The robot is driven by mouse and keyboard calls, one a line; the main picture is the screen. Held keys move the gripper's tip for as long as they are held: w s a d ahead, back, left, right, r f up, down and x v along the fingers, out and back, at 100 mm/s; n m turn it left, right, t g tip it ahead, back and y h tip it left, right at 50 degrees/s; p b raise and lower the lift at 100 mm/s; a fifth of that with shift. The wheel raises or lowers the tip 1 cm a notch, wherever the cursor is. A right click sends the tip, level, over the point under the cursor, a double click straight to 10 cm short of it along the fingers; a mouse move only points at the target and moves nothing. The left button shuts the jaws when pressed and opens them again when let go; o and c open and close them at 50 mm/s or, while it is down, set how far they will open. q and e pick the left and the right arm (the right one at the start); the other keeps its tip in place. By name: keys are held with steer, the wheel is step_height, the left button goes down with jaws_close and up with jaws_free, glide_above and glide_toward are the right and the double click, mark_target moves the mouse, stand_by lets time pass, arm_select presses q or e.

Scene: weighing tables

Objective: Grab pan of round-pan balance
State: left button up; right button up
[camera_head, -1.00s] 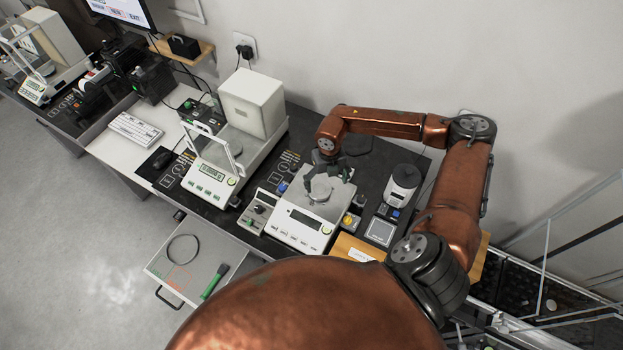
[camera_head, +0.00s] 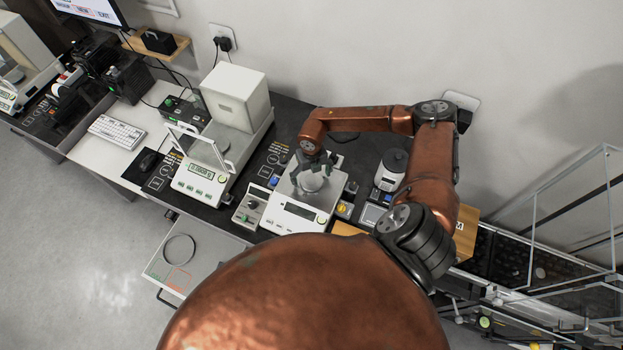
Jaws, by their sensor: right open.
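The round-pan balance (camera_head: 293,218) is a white unit with a dark display, standing on the dark table right of the middle. Its round silver pan (camera_head: 311,182) sits on top of it. My right gripper (camera_head: 313,172) is open and points down right over the pan, with its dark fingers partly in front of it. I cannot tell whether the fingers touch the pan's rim. My left gripper is out of view.
A balance with a draft shield and white box (camera_head: 237,97) stands to the left. A small grey-white device (camera_head: 391,168) stands to the right. A wall bounds the back.

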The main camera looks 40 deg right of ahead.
steer(key=c, duration=1.3)
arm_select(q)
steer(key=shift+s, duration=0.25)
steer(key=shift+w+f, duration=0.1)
arm_select(e)
steer(key=shift+r, duration=0.15)
